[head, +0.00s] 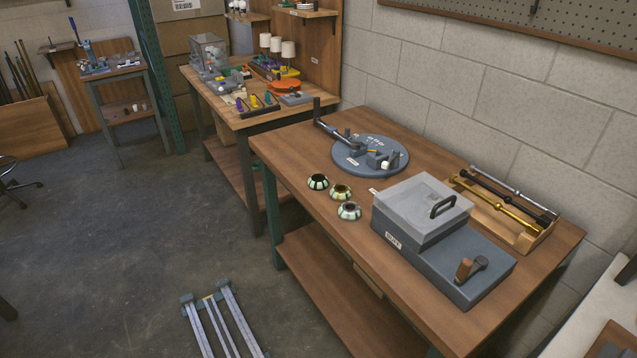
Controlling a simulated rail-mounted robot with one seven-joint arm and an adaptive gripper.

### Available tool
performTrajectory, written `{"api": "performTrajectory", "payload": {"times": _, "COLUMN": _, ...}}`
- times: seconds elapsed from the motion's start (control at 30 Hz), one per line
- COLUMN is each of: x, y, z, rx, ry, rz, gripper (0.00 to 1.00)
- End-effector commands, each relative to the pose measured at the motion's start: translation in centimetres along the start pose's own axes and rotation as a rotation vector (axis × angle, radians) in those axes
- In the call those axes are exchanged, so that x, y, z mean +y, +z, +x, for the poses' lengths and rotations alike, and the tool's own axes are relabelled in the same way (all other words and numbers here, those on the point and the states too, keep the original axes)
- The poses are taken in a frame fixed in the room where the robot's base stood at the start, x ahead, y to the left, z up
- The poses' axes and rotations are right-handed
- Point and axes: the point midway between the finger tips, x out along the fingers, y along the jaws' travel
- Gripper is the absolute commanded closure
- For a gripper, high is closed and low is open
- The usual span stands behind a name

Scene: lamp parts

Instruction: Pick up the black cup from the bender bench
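I cannot surely tell which bench is the bender bench. The small bench (118,74) at the far left carries a blue and grey device (90,52) with an upright handle. On its lower shelf are a small dark item (134,107) and a small white one (145,106), too small to identify. On the near bench (290,150), a round grey-blue base (350,168) bears a lever mechanism. My gripper is not in view.
The near bench also holds a grey machine with a clear lid (415,207) and a wooden rack (525,240) of metal rods. The middle bench (190,75) is crowded. A rail-like frame (220,322) lies at floor level. The floor at left is open.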

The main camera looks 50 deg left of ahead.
Motion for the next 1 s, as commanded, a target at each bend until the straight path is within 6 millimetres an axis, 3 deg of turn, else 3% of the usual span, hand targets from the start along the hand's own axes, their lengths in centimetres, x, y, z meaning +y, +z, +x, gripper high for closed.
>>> {"api": "performTrajectory", "payload": {"times": 0.33, "x": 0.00, "y": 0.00, "z": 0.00, "rx": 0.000, "ry": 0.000, "rz": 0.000, "gripper": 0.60}}
{"api": "performTrajectory", "payload": {"times": 0.6, "x": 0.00, "y": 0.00, "z": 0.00, "rx": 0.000, "ry": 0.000, "rz": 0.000, "gripper": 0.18}}
{"api": "performTrajectory", "payload": {"times": 1.0, "x": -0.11, "y": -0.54, "z": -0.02, "rx": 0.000, "ry": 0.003, "rz": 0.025, "gripper": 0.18}}
